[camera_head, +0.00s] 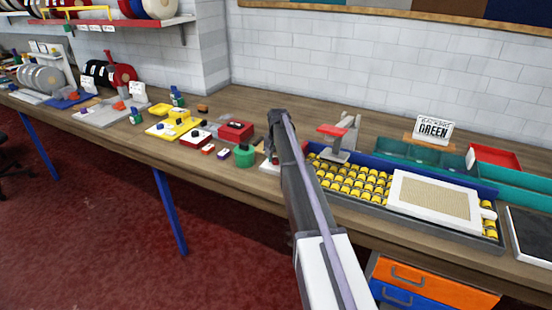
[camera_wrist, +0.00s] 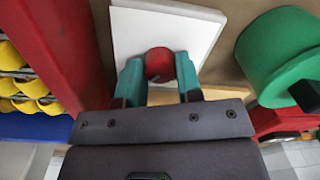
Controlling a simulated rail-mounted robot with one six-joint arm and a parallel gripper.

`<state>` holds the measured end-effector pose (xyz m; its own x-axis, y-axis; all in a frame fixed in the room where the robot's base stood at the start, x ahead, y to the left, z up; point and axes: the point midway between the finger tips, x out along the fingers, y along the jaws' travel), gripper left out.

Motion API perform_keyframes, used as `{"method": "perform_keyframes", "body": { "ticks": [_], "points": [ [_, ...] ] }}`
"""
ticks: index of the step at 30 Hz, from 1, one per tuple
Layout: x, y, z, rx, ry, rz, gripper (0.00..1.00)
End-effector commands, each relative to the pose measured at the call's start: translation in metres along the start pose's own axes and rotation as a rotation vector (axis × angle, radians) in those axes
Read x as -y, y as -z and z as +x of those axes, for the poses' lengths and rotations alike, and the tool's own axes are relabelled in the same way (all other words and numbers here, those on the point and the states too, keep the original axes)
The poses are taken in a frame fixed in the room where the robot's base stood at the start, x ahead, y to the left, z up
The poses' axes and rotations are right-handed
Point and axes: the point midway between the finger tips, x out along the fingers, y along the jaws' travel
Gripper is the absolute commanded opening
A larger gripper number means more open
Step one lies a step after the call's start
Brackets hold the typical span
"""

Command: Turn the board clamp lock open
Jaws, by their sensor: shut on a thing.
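My gripper (camera_wrist: 160,76) has its two teal fingers closed on either side of a round red knob (camera_wrist: 159,61) in the wrist view. The knob stands on a white square plate (camera_wrist: 190,30), and I take it to be the board clamp lock; its turn angle cannot be read. In the head view my arm hides the knob and most of the plate (camera_head: 268,166). A clamp-like stand with a red top (camera_head: 332,131) rises at the back of the roller tray. The white-framed board (camera_head: 397,190) lies on the tray's right part.
The roller tray (camera_head: 352,196) with yellow rollers (camera_head: 345,178) is right of my arm. A green round piece (camera_head: 244,156) stands close on the left; it also shows in the wrist view (camera_wrist: 275,55). A red box (camera_head: 236,131) and teal bins (camera_head: 400,152) stand farther off.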

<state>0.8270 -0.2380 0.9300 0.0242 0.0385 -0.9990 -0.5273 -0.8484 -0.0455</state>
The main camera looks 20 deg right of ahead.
Motion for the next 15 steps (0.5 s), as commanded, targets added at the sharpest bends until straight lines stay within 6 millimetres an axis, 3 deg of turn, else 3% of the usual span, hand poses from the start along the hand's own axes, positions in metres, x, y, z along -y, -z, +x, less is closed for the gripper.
{"method": "perform_keyframes", "body": {
  "ticks": [15],
  "points": [
    [0.0002, 0.0004, 0.0001, 0.022, 0.000, -0.467, 0.09]
  ]
}}
